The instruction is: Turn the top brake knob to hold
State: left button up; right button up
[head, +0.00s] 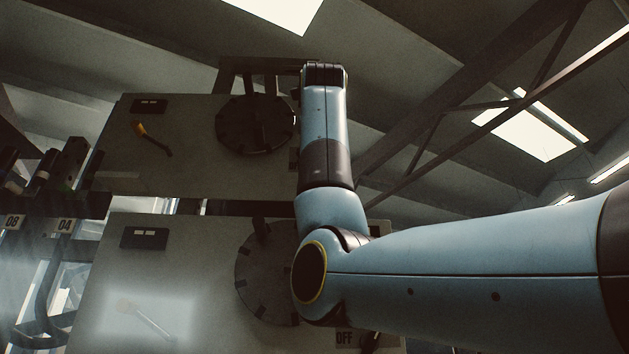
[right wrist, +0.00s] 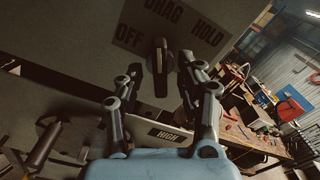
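In the right wrist view the brake knob (right wrist: 160,68) is a dark elongated handle on the grey panel. Its long axis is nearly upright in the picture, its upper end roughly toward the DRAG label (right wrist: 165,10). The OFF label (right wrist: 130,38) is at its upper left, the HOLD label (right wrist: 207,33) at its upper right. My right gripper (right wrist: 161,75) is open, one finger on each side of the knob, with visible gaps. In the head view my right arm reaches up to the upper panel and hides this knob and the gripper. My left gripper is not in view.
The head view shows an upper panel (head: 190,165) and a lower panel (head: 180,290), each with a round disc, the upper disc (head: 256,124) darker. A HIGH label (right wrist: 168,135) is below the knob. A cluttered workbench (right wrist: 255,130) stands farther right.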

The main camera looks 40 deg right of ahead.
jog(key=shift+x, duration=1.05)
jog(key=shift+c, duration=0.4)
grip_shut()
jog(key=shift+m, duration=0.5)
jog(key=m, duration=0.5)
jog(key=shift+m+p, duration=0.3)
jog(key=m, duration=0.5)
jog(key=shift+m, duration=0.4)
